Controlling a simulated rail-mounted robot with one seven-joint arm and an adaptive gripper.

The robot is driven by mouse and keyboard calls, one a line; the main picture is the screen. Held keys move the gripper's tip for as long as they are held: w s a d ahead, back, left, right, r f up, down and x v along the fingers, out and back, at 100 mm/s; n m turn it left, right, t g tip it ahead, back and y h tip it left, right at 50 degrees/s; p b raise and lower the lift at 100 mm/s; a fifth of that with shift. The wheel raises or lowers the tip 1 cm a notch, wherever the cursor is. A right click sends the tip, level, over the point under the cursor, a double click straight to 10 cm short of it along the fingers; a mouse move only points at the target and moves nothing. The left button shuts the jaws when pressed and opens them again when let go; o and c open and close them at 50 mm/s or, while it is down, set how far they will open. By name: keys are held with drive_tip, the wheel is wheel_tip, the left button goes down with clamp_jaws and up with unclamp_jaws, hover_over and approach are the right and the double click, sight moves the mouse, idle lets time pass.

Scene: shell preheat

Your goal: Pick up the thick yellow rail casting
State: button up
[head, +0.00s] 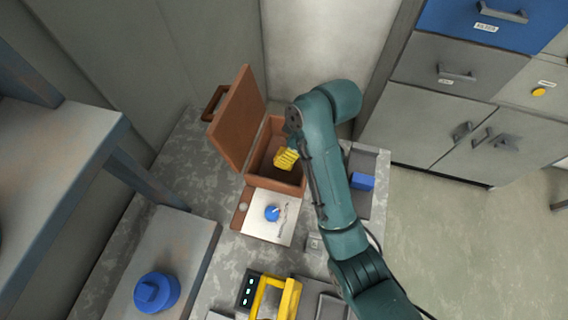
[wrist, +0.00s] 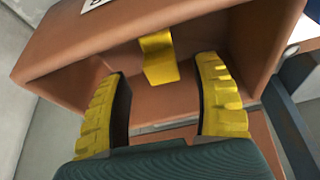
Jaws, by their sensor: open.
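A yellow bent block, which looks like the thick yellow rail casting (wrist: 159,60), sits inside the brown box (wrist: 60,52) in the wrist view. My gripper (wrist: 161,70) is open, with its ridged yellow fingers either side of the casting in the picture and space between them and it. The casting appears beyond the fingertips, and I see no contact. In the head view my gripper (head: 287,157) reaches into the open box (head: 262,150). I cannot make out the casting there; the gripper and box walls may hide it.
The box's raised lid (head: 238,122) stands left of my gripper. A white panel with a blue knob (head: 272,213) is on the box's front. A blue block (head: 362,181) lies in a grey tray at right. A yellow frame (head: 277,297) stands nearer, and a blue round lidded piece (head: 156,292) at left.

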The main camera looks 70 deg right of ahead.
drive_tip(key=b+x, duration=0.3)
drive_tip(key=x, duration=0.2)
drive_tip(key=shift+a+f, duration=0.1)
drive_tip(key=shift+f, duration=0.05)
clamp_jaws()
